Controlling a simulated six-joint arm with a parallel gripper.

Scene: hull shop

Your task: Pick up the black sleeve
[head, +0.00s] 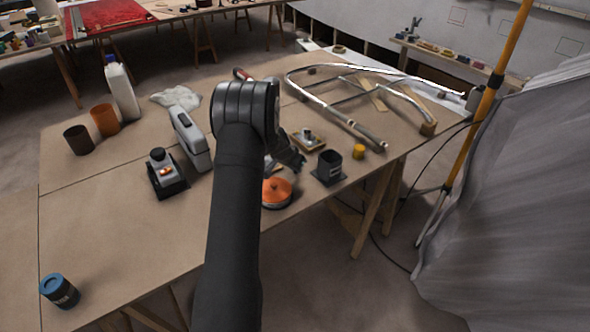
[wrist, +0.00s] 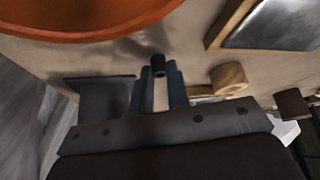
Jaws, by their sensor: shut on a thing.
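The black sleeve (wrist: 158,65) is a small, short dark cylinder with a hole in its end, seen in the wrist view. My gripper (wrist: 159,72) has its two blue-grey fingers closed on it, one on each side, at the fingertips. I cannot tell whether the sleeve touches the table or hangs just above it. In the head view my gripper (head: 298,162) is over the right part of the table, partly hidden by my arm. I cannot make out the sleeve there.
Close by are an orange round disc (head: 277,192), a dark holder on a square base (head: 330,168), a yellow roll (head: 358,152) and a wooden block with metal on it (head: 308,140). A bent tube frame (head: 350,125) lies behind. The table's (head: 110,230) front left is mostly clear.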

